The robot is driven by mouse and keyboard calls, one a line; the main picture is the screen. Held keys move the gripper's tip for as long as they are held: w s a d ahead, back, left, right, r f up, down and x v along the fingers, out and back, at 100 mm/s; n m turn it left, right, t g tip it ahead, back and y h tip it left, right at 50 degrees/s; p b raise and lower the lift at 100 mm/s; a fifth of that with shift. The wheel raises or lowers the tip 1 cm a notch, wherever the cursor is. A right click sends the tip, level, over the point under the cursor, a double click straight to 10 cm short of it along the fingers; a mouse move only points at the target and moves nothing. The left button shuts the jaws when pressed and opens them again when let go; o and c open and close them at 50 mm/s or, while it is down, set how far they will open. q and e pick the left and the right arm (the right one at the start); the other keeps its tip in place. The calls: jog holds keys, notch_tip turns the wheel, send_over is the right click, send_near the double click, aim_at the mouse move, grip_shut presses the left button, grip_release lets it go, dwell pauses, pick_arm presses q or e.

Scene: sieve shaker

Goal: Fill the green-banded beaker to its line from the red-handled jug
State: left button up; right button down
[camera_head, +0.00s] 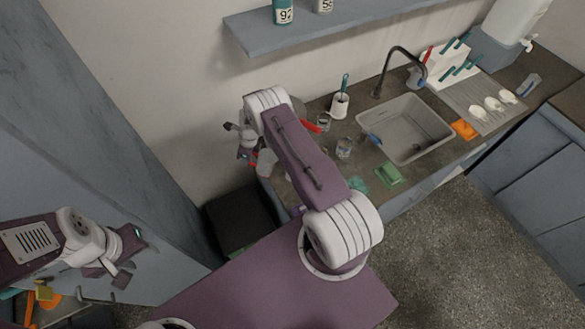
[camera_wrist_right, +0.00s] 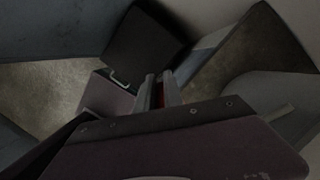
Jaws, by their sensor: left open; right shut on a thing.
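My right gripper (camera_head: 247,153) is shut on a red handle, which shows as a thin red strip (camera_wrist_right: 159,94) between its fingers in the right wrist view. The pale jug (camera_head: 266,163) hangs beside that gripper at the left end of the counter; its lower part is hidden by my right arm. Two clear beakers stand on the counter right of my arm: a farther one (camera_head: 323,121) and a nearer one (camera_head: 344,147). I cannot make out a green band on either. My left gripper (camera_head: 122,268) is open and empty, far left and away from the counter.
A sink (camera_head: 405,128) with a dark tap is set in the counter (camera_head: 362,104). A green sponge (camera_head: 388,174), a teal cloth (camera_head: 358,184) and a white pot with a brush (camera_head: 340,104) are near the beakers. A shelf (camera_head: 330,30) overhangs the back. A red item (camera_head: 311,127) lies by the farther beaker.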

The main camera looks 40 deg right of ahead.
jog(key=b, duration=0.2)
jog(key=f+g+h+b, duration=0.1)
jog(key=b, duration=0.2)
jog(key=f+h+b, duration=0.1)
jog(key=b, duration=0.1)
jog(key=shift+w+a+f+g, duration=0.2)
jog(key=shift+w+a+g, duration=0.1)
jog(key=shift+w+g, duration=0.1)
